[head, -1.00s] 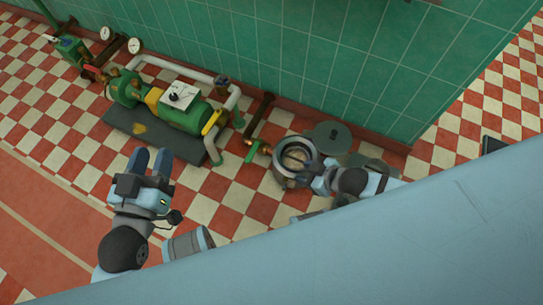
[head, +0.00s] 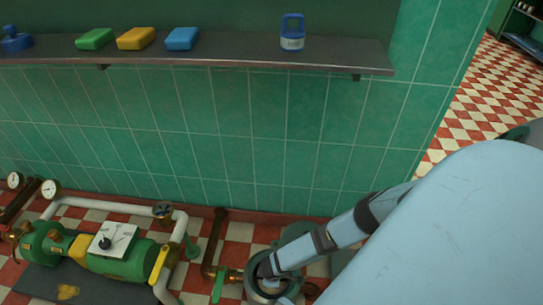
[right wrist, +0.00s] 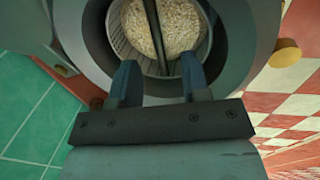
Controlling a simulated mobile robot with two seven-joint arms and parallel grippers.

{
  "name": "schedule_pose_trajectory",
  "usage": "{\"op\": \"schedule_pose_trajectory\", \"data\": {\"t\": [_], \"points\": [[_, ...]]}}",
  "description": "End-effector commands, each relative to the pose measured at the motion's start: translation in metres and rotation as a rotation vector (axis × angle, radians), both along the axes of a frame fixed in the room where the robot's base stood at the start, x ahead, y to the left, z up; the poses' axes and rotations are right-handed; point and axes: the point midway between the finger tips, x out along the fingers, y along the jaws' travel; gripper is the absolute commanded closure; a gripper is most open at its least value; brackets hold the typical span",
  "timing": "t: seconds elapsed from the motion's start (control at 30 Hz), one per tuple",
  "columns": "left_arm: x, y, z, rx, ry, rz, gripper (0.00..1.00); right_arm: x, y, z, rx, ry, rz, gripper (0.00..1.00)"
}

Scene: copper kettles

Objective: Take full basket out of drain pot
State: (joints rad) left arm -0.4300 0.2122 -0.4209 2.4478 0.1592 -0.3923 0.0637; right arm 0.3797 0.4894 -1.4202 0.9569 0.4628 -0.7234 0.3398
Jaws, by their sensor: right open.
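The drain pot (right wrist: 235,45) is grey and round, seen from above in the right wrist view. The basket (right wrist: 119,38) sits inside it, its ribbed wall showing, filled with pale grainy stuff. A dark bar (right wrist: 152,22) crosses over the filling. My right gripper (right wrist: 160,78) is open, its fingertips over the near side of the basket. The bar's near end lies between the fingertips in the picture; I cannot tell its depth. In the head view my right arm partly hides the pot (head: 250,285). My left gripper is out of view.
A green pump (head: 120,257) with pipes and gauges stands at left. A brass valve pipe (head: 211,262) runs beside the pot. The green tiled wall (head: 230,140) is close behind.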

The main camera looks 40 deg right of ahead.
Motion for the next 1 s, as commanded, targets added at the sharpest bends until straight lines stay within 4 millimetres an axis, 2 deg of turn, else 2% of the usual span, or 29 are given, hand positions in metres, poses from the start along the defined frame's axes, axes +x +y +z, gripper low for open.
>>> {"op": "schedule_pose_trajectory", "data": {"t": [0.03,0.27,0.4,0.6,0.9,0.97,1.0], "points": [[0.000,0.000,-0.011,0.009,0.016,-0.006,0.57,0.002,0.000,-0.011,0.000,-0.001,0.001,0.57],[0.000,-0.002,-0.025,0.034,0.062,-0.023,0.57,0.003,-0.004,-0.025,0.001,-0.001,0.000,0.57],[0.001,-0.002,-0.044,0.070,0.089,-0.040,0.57,0.007,-0.008,-0.045,0.000,-0.002,0.001,0.57],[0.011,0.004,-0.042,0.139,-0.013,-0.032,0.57,0.009,-0.013,-0.068,0.001,-0.002,0.000,0.57],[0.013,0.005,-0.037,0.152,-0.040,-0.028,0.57,0.009,-0.014,-0.069,0.002,-0.001,0.000,0.57],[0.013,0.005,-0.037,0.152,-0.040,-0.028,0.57,0.009,-0.014,-0.069,0.002,-0.001,0.000,0.69],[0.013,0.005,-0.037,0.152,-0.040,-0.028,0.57,0.009,-0.014,-0.069,0.002,-0.001,0.000,0.78]]}}
